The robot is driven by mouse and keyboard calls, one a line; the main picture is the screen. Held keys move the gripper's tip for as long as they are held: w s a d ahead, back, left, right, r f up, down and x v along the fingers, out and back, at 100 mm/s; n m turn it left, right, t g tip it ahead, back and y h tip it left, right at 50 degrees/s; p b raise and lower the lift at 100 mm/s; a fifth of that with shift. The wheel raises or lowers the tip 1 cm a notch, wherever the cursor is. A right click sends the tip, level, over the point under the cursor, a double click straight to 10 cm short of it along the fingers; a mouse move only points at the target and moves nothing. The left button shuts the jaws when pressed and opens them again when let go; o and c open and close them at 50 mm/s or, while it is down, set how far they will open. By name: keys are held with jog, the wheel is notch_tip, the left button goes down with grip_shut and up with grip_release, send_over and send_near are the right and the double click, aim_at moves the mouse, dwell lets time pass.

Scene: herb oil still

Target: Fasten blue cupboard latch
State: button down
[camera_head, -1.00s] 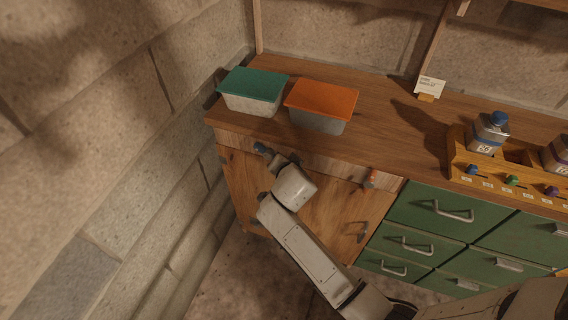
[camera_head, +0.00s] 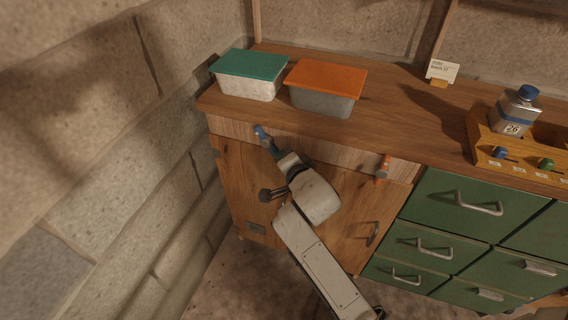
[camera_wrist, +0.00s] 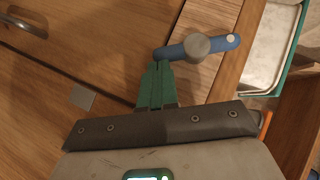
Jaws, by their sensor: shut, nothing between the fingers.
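The blue cupboard latch (camera_head: 261,133) is a short lever on the wooden rail above the left cupboard door (camera_head: 240,180). In the wrist view the latch (camera_wrist: 222,43) is a blue bar with a round grey knob at its pivot. It lies across the light rail, one end towards the counter edge and the other by the door's upper edge. My gripper (camera_wrist: 158,68) has its green fingers shut and empty, tips at or just below the door-side end of the latch. I cannot tell if they touch. In the head view my gripper (camera_head: 273,148) partly hides that end.
An orange latch (camera_head: 382,168) is above the right door, which has a dark handle (camera_head: 373,233). Green drawers (camera_head: 460,200) stand to the right. A green-lidded box (camera_head: 250,78) and an orange-lidded box (camera_head: 325,90) stand on the counter above. A stone wall (camera_head: 90,150) closes the left side.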

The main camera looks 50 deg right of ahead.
jog(key=f+m+t+b, duration=0.1)
jog(key=b, duration=0.3)
jog(key=w+m+t+b, duration=0.1)
jog(key=b, duration=0.4)
jog(key=f+m+t+b, duration=0.1)
jog(key=b, duration=0.3)
jog(key=shift+w+a+f+t+h+b, duration=0.25)
jog(key=shift+w+f+t+h+b, duration=0.05)
jog(key=shift+w+f+t+h, duration=0.1)
jog(key=shift+a+b, duration=0.1)
jog(key=shift+b, duration=0.3)
